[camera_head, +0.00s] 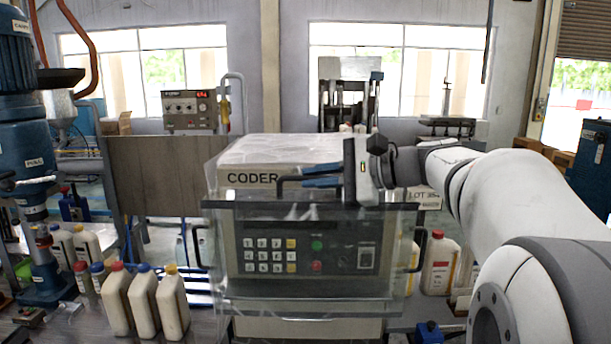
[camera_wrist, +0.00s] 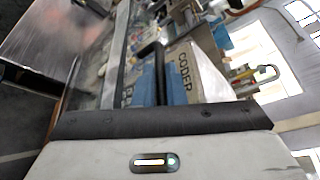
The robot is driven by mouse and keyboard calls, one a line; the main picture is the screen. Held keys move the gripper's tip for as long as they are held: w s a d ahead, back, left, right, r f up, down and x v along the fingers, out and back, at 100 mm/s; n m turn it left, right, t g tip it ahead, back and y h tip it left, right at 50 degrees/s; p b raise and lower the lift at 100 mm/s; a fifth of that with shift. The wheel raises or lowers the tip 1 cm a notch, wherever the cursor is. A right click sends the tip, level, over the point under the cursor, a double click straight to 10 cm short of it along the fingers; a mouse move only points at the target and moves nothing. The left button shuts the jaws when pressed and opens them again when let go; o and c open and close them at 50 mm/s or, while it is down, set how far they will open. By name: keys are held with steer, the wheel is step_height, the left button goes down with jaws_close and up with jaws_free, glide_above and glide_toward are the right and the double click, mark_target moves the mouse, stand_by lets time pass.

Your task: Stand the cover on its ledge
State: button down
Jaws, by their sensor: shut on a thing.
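The cover (camera_head: 222,282) is a clear, upright panel with a black handle along its top and black grips at both sides. It hangs in front of the coder's keypad panel (camera_head: 300,255), which shows through it. My gripper (camera_head: 305,181) comes from the right, its blue fingers shut on the cover's top handle (camera_wrist: 152,52). In the wrist view the blue fingers (camera_wrist: 154,84) lie on both sides of this black handle. The ledge is not clearly seen, and I cannot tell whether the cover's lower edge touches anything.
The white coder box (camera_head: 290,150) stands right behind the cover. Several bottles (camera_head: 144,300) stand at the left front, and more bottles (camera_head: 440,262) at the right. A blue machine (camera_head: 22,150) fills the far left. A brown panel (camera_head: 155,175) is at the back left.

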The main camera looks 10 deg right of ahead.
steer(key=w+d+f+p, duration=0.2)
steer(key=w+f, duration=0.2)
steer(key=w, duration=0.8)
steer(key=shift+w+d+f+p, duration=0.15)
steer(key=shift+w+p, duration=0.15)
steer(key=shift+p, duration=0.05)
stand_by(0.4)
steer(key=shift+s+r, duration=0.2)
steer(key=shift+s, duration=0.2)
stand_by(0.6)
steer(key=shift+f+b, duration=0.15)
steer(key=shift+b, duration=0.15)
stand_by(0.3)
steer(key=c, duration=1.4)
jaws_free()
